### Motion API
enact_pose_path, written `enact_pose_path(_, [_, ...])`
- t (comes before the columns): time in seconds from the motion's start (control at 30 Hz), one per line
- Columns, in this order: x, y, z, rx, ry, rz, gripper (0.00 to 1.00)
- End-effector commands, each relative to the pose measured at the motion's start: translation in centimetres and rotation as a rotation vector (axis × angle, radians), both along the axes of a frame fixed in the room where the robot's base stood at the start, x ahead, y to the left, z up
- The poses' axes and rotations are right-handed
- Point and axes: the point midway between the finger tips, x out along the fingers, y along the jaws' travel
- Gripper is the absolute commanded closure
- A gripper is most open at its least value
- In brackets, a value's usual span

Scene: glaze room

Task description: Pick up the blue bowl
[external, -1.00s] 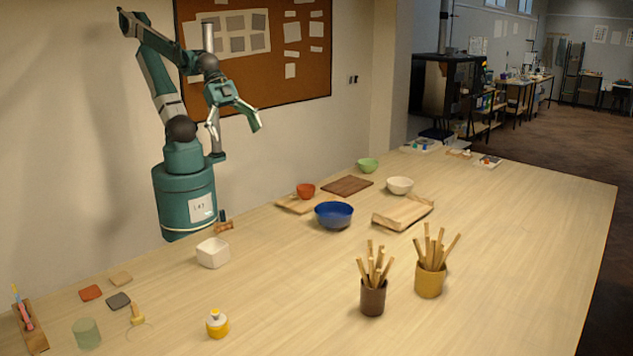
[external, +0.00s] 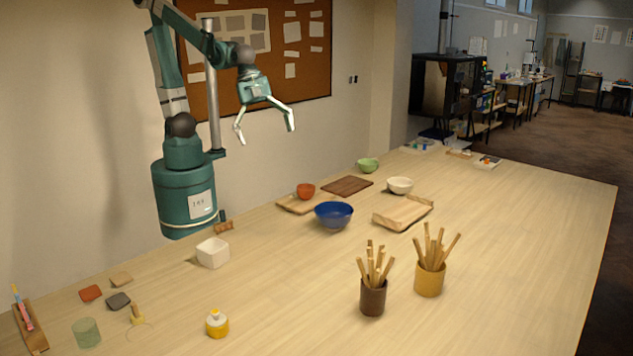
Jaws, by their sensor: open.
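The blue bowl (external: 333,216) stands upright on the wooden table, right of the middle of the picture, and looks empty. My gripper (external: 265,132) is open and empty. It hangs in the air above the back of the table, up and to the left of the blue bowl, with its fingers spread and pointing down. Nothing touches the bowl.
Near the bowl are a red bowl (external: 306,190) on a board, a cream bowl (external: 400,185) and a wooden tray (external: 388,219). A brown cup (external: 373,300) and a yellow cup (external: 429,283) hold sticks in front. The right side is clear.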

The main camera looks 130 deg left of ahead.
Motion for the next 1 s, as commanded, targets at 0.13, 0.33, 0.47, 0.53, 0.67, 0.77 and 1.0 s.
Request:
enact_pose_path(0.13, [2.0,0.9,-0.4,0.019,0.028,-0.057,0.02])
enact_pose_path(0.33, [4.4,2.1,-1.3,0.041,0.065,-0.139,0.02])
enact_pose_path(0.47, [5.9,2.9,-2.1,0.053,0.089,-0.193,0.02])
enact_pose_path(0.53, [6.7,3.3,-2.6,0.059,0.101,-0.222,0.02])
enact_pose_path(0.67, [8.2,4.2,-3.5,0.069,0.123,-0.276,0.02])
enact_pose_path(0.77, [9.3,4.9,-4.3,0.075,0.141,-0.32,0.02])
enact_pose_path(1.0, [11.9,6.6,-6.5,0.086,0.178,-0.423,0.02])
